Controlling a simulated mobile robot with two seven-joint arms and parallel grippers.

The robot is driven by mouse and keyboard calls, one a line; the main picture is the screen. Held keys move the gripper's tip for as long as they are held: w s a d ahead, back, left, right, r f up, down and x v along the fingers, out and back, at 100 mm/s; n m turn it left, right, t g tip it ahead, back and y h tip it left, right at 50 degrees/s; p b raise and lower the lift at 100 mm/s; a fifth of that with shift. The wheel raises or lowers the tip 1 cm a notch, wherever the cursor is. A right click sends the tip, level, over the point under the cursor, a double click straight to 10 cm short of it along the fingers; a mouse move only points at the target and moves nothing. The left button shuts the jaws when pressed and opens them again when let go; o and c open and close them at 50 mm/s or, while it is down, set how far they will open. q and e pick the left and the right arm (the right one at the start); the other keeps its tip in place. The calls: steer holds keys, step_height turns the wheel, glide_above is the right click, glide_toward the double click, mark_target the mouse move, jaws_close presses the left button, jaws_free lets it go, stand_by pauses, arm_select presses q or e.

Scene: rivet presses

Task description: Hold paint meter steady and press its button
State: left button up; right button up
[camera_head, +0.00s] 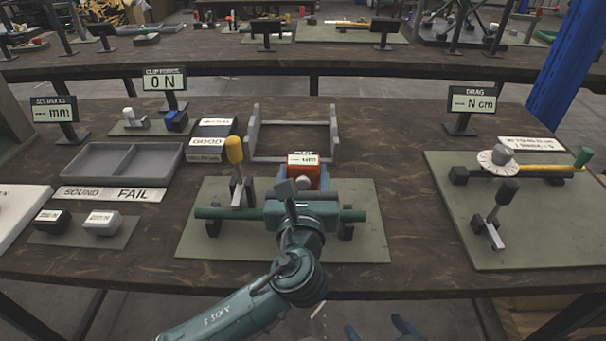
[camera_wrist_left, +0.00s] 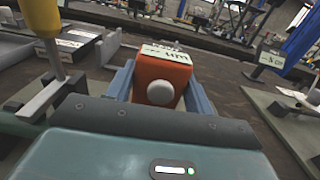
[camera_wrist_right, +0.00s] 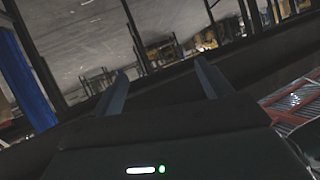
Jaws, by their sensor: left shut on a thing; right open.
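The paint meter (camera_head: 304,172) is an orange block with a small white display on top, at the middle of the bench. In the left wrist view the paint meter (camera_wrist_left: 162,72) shows a round pale button (camera_wrist_left: 160,93) on the face toward my gripper. My left gripper (camera_head: 304,180) is shut on the meter, one blue finger on each side; the left wrist view shows both fingers (camera_wrist_left: 160,85). The button is uncovered. My right gripper (camera_head: 384,329) is at the bottom edge, in front of the bench; its fingers (camera_wrist_right: 160,82) are apart and empty.
A green mat (camera_head: 355,250) lies under my left gripper, with a green bar and a yellow-handled lever (camera_head: 235,155). A grey tray (camera_head: 112,162) stands to the left and a grey frame (camera_head: 292,155) behind the meter. Another lever (camera_head: 500,205) stands on the right mat.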

steer(key=shift+c, duration=0.6)
jaws_close()
stand_by(0.4)
stand_by(0.9)
